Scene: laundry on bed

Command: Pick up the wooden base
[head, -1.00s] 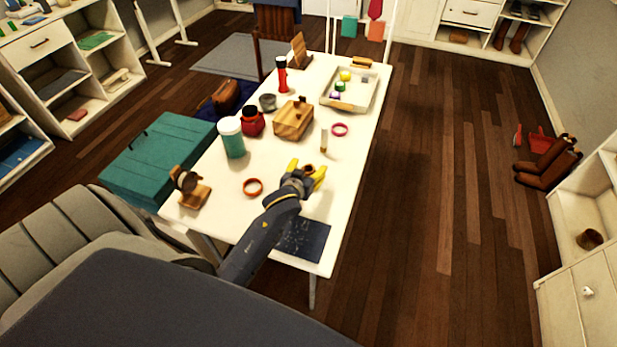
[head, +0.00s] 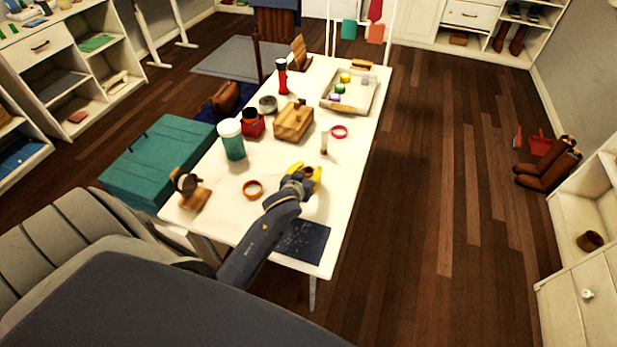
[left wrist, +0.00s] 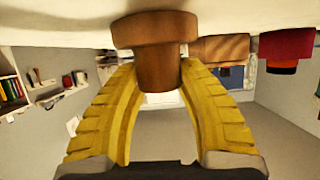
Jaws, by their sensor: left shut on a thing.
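The wooden base (left wrist: 157,50) is a small brown round piece with a wide flange and a narrower stem. In the left wrist view, which is upside down, its flange is at the white table (left wrist: 60,20) and its stem is between the yellow fingers. In the head view, a small brown top of it (head: 308,171) shows between the fingers. My left gripper (head: 308,174) is shut on the stem, low over the table's near right part. I cannot tell a gap between the flange and the table. My right gripper is not in view.
Around the gripper are an orange ring (head: 253,189), a small white-and-brown upright piece (head: 324,141), a pink ring (head: 339,131) and a dark mat (head: 304,241). Farther off are a teal jar (head: 232,141), a wooden block (head: 294,122) and a tray (head: 369,100). The table's right edge is close.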

